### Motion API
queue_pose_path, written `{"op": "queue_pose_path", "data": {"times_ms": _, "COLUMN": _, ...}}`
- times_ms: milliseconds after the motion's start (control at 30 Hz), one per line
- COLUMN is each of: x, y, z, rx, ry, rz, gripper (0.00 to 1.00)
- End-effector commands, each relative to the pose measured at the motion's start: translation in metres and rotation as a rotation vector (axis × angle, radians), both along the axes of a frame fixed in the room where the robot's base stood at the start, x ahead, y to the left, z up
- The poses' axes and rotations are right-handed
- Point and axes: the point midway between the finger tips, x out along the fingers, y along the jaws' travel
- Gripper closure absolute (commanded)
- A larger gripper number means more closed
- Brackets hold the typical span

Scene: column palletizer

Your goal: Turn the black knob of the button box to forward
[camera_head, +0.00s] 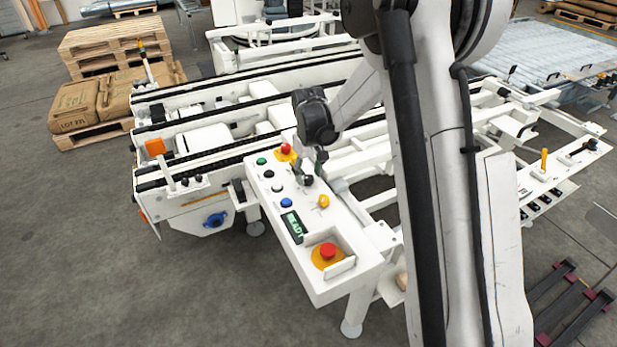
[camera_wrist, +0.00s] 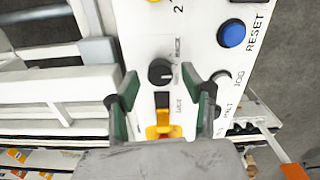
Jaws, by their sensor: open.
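The white button box (camera_head: 333,275) stands at the near end of the conveyor. Its black knob (camera_head: 308,180) is on the upper part of the panel; in the wrist view the black knob (camera_wrist: 160,72) shows a small pale mark on its right side. My gripper (camera_head: 315,163) is at the panel beside the knob. In the wrist view my gripper (camera_wrist: 160,80) is open, with one green-and-black finger on each side of the knob and a gap to each. Whether the fingertips are down at knob height cannot be told.
A red button (camera_head: 286,149), a blue button (camera_head: 286,202), a yellow knob (camera_head: 323,201) and a red emergency stop (camera_head: 328,251) share the panel. Conveyor rails (camera_head: 190,160) run behind the box.

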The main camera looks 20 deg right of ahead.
Motion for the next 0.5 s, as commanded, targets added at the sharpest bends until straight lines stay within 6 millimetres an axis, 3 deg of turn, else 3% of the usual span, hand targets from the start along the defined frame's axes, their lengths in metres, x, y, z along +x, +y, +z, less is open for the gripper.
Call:
{"op": "queue_pose_path", "data": {"times_ms": 433, "x": -0.0002, "y": 0.0000, "z": -0.0107, "rx": 0.000, "ry": 0.000, "rz": 0.000, "gripper": 0.56}}
{"op": "queue_pose_path", "data": {"times_ms": 500, "x": -0.0002, "y": 0.0000, "z": -0.0107, "rx": 0.000, "ry": 0.000, "rz": 0.000, "gripper": 0.64}}
